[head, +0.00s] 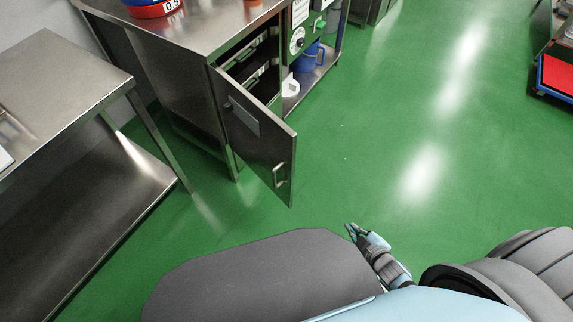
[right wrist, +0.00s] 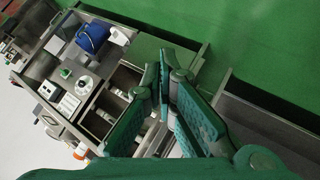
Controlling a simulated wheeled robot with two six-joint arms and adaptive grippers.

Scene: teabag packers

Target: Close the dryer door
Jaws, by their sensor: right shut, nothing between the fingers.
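The dryer is a steel cabinet (head: 178,75) at the upper left of the head view. Its door (head: 262,150) stands wide open, swung out toward me, with a handle (head: 280,176) near its free edge. Part of the dark inside with drawers or racks (head: 262,70) shows behind it. My right gripper (head: 349,229) is shut and empty, above the floor to the right of and nearer than the door, apart from the handle. Its closed fingers also show in the right wrist view (right wrist: 163,88), with the racks partly hidden behind them. My left gripper is out of view.
A steel table (head: 60,75) with a lower shelf stands at the left. A red tray (head: 557,76) is at the far right. Green floor is clear between.

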